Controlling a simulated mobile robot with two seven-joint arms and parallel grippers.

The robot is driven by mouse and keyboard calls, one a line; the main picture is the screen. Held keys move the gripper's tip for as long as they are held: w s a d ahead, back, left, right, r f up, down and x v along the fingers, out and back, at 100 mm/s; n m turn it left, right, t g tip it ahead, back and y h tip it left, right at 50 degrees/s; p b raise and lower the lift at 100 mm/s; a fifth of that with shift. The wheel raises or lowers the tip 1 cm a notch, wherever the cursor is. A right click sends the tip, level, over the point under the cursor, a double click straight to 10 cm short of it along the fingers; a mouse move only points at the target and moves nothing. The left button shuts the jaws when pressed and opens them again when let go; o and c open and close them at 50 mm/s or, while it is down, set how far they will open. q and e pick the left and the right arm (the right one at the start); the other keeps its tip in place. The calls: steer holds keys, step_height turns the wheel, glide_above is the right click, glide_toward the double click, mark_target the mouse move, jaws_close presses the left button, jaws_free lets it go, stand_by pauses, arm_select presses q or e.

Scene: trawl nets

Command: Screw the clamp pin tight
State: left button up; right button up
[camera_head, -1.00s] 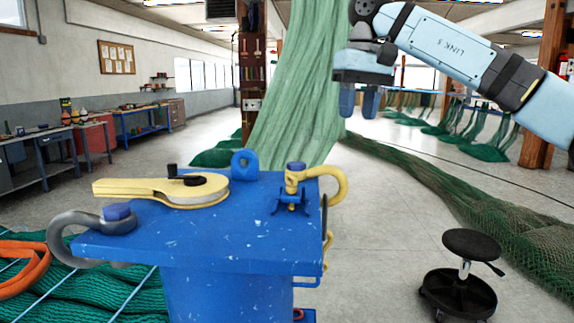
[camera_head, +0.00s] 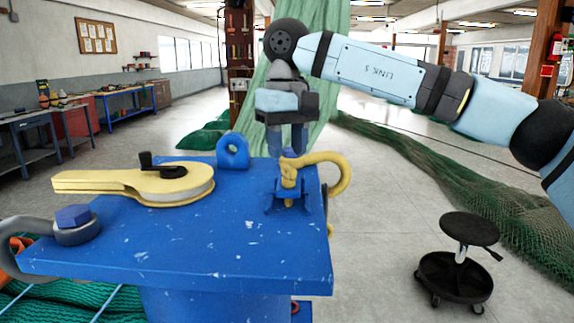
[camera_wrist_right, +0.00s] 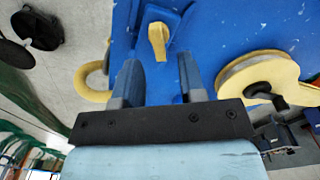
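A yellow curved clamp (camera_head: 332,172) stands in a small blue bracket (camera_head: 287,196) at the right side of the blue post top (camera_head: 170,235). My right gripper (camera_head: 288,148) points down at the clamp's upper end and hides part of it; I cannot make out the blue pin head there. In the right wrist view the two fingers (camera_wrist_right: 158,66) are apart, with a yellow upright part (camera_wrist_right: 158,38) just past their tips and the clamp's curved end (camera_wrist_right: 92,84) outside them. I see nothing gripped. My left gripper is not in view.
A yellow pulley block (camera_head: 140,183) with a black handle, a blue lug (camera_head: 232,152) and a grey shackle with a blue bolt (camera_head: 74,222) are on the post top. A black stool (camera_head: 462,270) stands on the floor at right. Green nets (camera_head: 430,180) lie beyond.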

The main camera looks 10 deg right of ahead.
mark_target(287, 166)
steer(key=shift+f, duration=1.75)
jaws_close()
steer(key=shift+m, duration=0.3)
